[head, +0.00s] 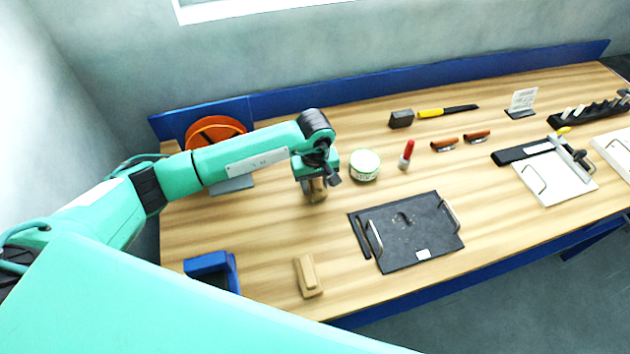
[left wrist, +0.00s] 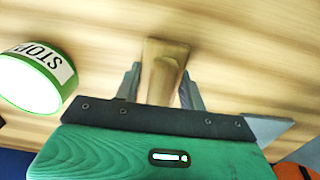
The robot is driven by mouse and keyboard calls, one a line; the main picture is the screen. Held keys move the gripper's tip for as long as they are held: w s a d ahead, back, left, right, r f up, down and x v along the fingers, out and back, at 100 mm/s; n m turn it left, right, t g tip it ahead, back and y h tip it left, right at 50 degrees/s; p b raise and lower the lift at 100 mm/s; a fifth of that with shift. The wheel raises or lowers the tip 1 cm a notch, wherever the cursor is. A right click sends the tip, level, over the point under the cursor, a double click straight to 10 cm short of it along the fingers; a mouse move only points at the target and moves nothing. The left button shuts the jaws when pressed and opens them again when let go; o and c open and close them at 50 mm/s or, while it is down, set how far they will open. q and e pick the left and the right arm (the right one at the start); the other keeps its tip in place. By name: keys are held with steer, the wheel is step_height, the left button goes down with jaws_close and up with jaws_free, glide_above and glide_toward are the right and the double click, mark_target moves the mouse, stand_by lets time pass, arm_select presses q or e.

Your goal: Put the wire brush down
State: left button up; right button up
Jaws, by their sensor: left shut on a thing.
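My left gripper (head: 313,184) is over the back left part of the wooden bench, pointing down. It is shut on the wire brush (head: 318,190), whose brown wooden body shows below the jaws. In the left wrist view the wire brush (left wrist: 165,62) sits between the two grey fingers, with bare wood around it. It is low over the bench top; I cannot tell whether it touches. Its bristles are not visible. My right gripper is not in view.
A round green-and-white tin (head: 365,165) stands just right of the gripper. A black plate with handles (head: 412,228) lies to the front right. A tan wooden block (head: 308,276) and a blue holder (head: 212,268) are in front. An orange reel (head: 214,130) stands behind my arm.

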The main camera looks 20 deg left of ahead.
arm_select(q)
steer(key=shift+f, duration=0.15)
steer(key=o, duration=0.9)
steer(key=shift+o, duration=0.2)
